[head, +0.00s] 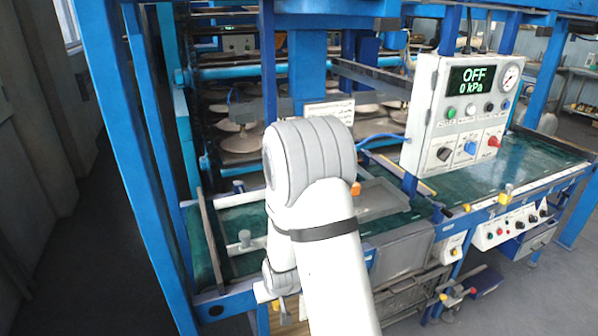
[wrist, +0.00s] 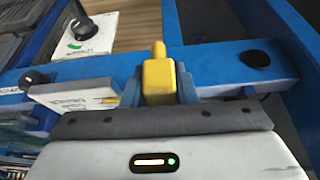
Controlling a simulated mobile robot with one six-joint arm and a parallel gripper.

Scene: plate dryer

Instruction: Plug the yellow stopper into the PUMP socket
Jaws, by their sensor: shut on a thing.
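In the wrist view my gripper (wrist: 158,90) is shut on the yellow stopper (wrist: 158,76). The stopper has a block-shaped body and a narrower tip that points up in the picture, over a blue beam (wrist: 225,68). A dark round opening (wrist: 257,59) is in the beam to the right of the stopper, clear of it. A black round fitting (wrist: 35,79) is on the beam to the left. I cannot read a PUMP label on either. In the head view my arm hides most of the gripper area, and I cannot make out the stopper there.
A white control box (head: 461,112) shows OFF and 0 kPa on its display (head: 471,79). A green-topped bench (head: 520,160) runs below it. Blue frame posts (head: 125,150) stand at the left. In the wrist view, a white label plate (wrist: 75,94) is left of the gripper.

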